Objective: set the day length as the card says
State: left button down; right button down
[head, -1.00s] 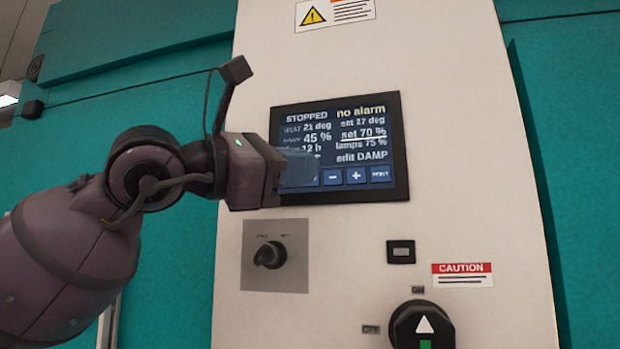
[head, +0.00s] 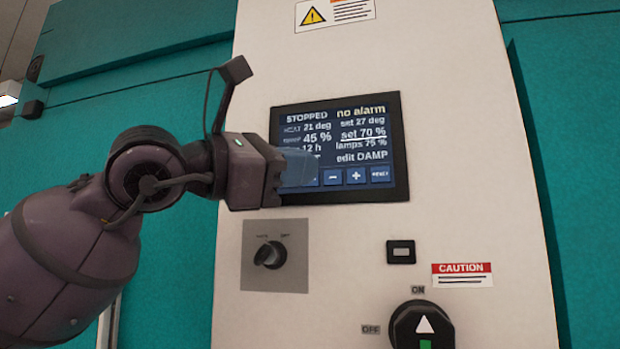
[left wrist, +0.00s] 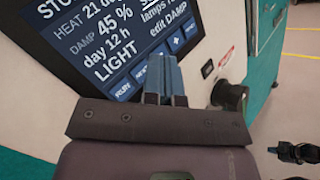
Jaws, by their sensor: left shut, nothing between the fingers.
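The control screen (head: 372,132) on the white panel reads STOPPED, no alarm, heat 21 deg set 27 deg, 45 % set 70 %, lamps 75 % and edit DAMP; the 70 % line is underlined. In the left wrist view the screen (left wrist: 105,40) shows "day 12 h" and "LIGHT". A row of blue buttons (head: 345,177) runs along its bottom, with minus and plus clear. My left gripper (head: 312,168) is shut and empty, its blue fingertips at the lower left of the screen, hiding some buttons; I cannot tell if they touch. No card with a day length is seen.
Below the screen are a small selector knob (head: 270,254), a small dark switch (head: 401,252), a caution label (head: 462,275) and a large black ON/OFF knob (head: 422,325). A warning label (head: 335,14) is above. Teal chamber walls (head: 570,120) flank the panel.

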jog(key=shift+w+r, duration=0.25)
jog(key=shift+w, duration=0.25)
pick_arm(q)
jog(key=shift+w, duration=0.15)
jog(key=shift+w+d, duration=0.15)
jog(key=shift+w, duration=0.1)
pick_arm(e)
jog(key=shift+s+f, duration=0.3)
jog(key=shift+s, duration=0.2)
pick_arm(q)
jog(key=shift+w+d, duration=0.1)
jog(key=shift+w, duration=0.2)
pick_arm(e)
jog(key=shift+w+r, duration=0.25)
jog(key=shift+w, duration=0.25)
jog(key=shift+s+f, duration=0.1)
pick_arm(q)
jog(key=shift+s, duration=0.2)
jog(key=shift+s+a, duration=0.25)
jog(key=shift+s, duration=0.25)
pick_arm(e)
jog(key=shift+s+f, duration=0.4)
